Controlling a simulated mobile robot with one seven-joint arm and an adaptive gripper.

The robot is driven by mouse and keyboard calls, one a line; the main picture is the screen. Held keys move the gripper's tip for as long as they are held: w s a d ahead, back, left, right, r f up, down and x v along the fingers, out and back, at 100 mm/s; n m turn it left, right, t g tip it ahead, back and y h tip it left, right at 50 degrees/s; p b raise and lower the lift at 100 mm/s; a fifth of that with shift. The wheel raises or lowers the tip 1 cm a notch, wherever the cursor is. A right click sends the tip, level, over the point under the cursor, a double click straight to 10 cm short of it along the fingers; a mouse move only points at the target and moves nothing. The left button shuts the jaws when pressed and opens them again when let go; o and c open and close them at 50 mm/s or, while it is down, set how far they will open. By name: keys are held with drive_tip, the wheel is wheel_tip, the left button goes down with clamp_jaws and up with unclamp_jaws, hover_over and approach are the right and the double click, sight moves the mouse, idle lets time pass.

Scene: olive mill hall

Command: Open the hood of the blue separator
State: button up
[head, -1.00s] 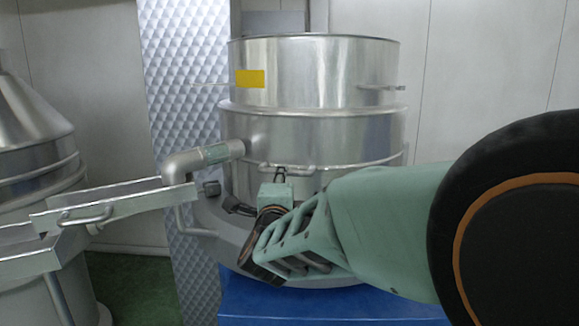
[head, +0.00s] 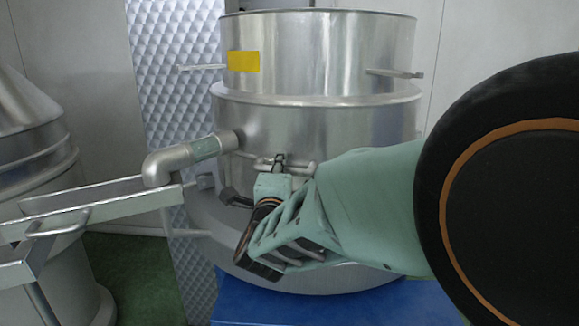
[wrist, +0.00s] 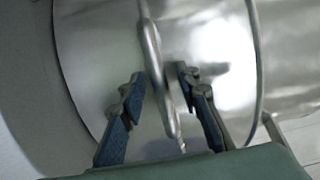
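The blue separator (head: 319,120) is a large steel drum on a blue base (head: 300,306), with a yellow label on its upper part. A horizontal bar handle (head: 305,169) sits on the front of its lower drum section, and it also shows in the wrist view (wrist: 157,75). My gripper (head: 279,161) is at this handle. In the wrist view my gripper (wrist: 160,75) has its two blue-padded fingers apart, one on each side of the bar, with small gaps visible. I see no raised hood; the drum's top is seen edge-on.
A bent steel pipe (head: 190,157) leaves the drum's left side above a metal chute (head: 95,207). Thin rods (head: 397,74) stick out from the upper drum. Another steel vessel (head: 35,140) stands at the left. A patterned metal column (head: 172,75) is behind. Green floor (head: 130,275) shows between.

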clamp_jaws()
idle(0.5)
